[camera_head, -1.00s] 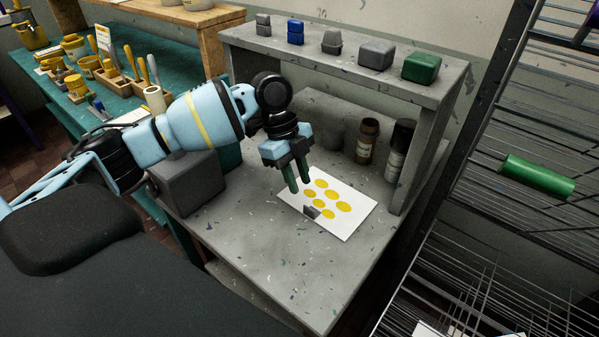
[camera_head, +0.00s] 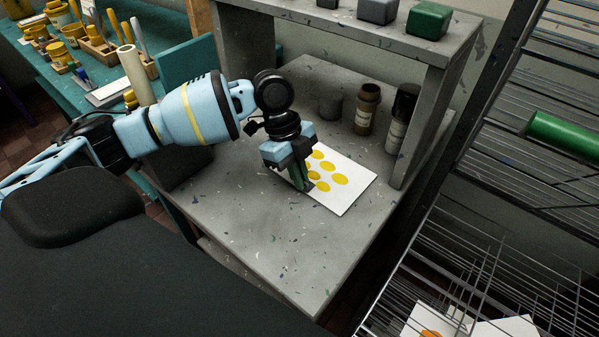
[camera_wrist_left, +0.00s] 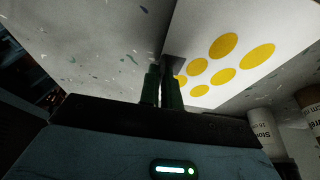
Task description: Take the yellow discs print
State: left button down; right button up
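The yellow discs print (camera_head: 350,189) is a white sheet with several yellow discs, lying flat on the grey bench. A small dark grey tab (camera_wrist_left: 174,62) sits at its near edge. My left gripper (camera_head: 304,188) points down at that edge and covers part of the print. In the left wrist view its two green fingers (camera_wrist_left: 161,72) are close together, one on each side of the tab, and look shut on it. The print also fills the upper right of the wrist view (camera_wrist_left: 202,28). My right gripper is not in view.
The grey bench (camera_head: 255,235) has free room in front. Brown (camera_head: 367,108) and black (camera_head: 401,118) bottles stand behind the print, under a shelf (camera_head: 325,35) bearing blocks. A wire rack (camera_head: 480,250) with a green roller (camera_head: 563,138) stands at right.

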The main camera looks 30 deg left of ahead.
pick_arm(q)
jog(key=shift+r, duration=0.1)
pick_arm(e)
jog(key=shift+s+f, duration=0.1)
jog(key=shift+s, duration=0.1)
